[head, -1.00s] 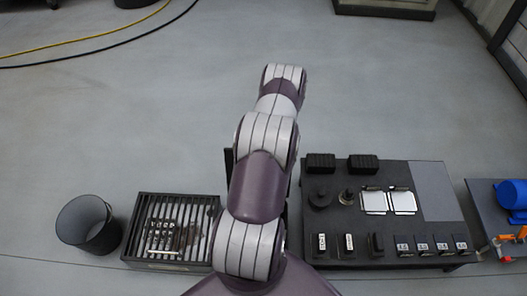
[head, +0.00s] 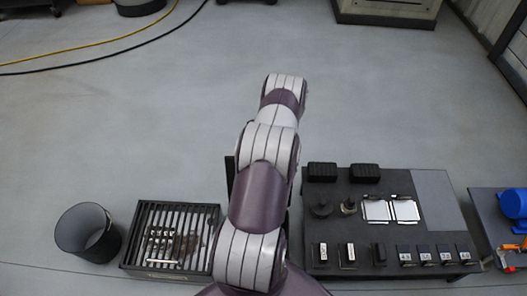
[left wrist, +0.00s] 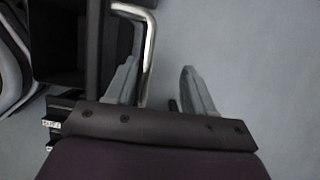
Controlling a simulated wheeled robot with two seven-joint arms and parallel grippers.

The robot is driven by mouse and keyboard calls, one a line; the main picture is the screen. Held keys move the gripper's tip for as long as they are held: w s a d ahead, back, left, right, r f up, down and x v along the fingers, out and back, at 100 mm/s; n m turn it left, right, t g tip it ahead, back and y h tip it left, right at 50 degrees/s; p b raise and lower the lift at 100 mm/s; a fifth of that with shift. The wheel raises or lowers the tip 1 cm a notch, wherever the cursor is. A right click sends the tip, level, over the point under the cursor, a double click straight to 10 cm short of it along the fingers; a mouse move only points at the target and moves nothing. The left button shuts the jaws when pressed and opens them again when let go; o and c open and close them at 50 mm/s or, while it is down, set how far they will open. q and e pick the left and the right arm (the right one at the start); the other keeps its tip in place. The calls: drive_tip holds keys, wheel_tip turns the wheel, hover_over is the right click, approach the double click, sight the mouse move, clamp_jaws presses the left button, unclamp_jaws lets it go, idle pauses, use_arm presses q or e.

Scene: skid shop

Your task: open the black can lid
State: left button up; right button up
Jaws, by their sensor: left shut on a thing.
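In the left wrist view, my left gripper (left wrist: 159,70) has its two grey fingers on either side of a bent silver metal bar (left wrist: 149,45), which looks like a handle. The bar lies against the left finger, and the gripper is shut on it. A black boxy body with a dark panel (left wrist: 93,50) stands beside the bar, at left; it may be the black can. In the head view my arm hides the gripper and most of this body. Only a narrow black edge (head: 229,176) shows left of the arm. My right gripper is not in view.
A dark round bin (head: 88,233) and a slatted tray (head: 145,215) with small parts stand left of my arm. At right are a black table (head: 400,185) with blocks and white plates, and a blue motor (head: 514,203).

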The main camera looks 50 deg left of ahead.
use_arm(q)
drive_tip(key=shift+f, duration=0.4)
drive_tip(key=shift+w+r, duration=0.15)
drive_tip(key=shift+r, duration=0.05)
drive_tip(key=p+v, duration=0.4)
drive_tip(key=v, duration=0.8)
drive_tip(key=shift+d, duration=0.15)
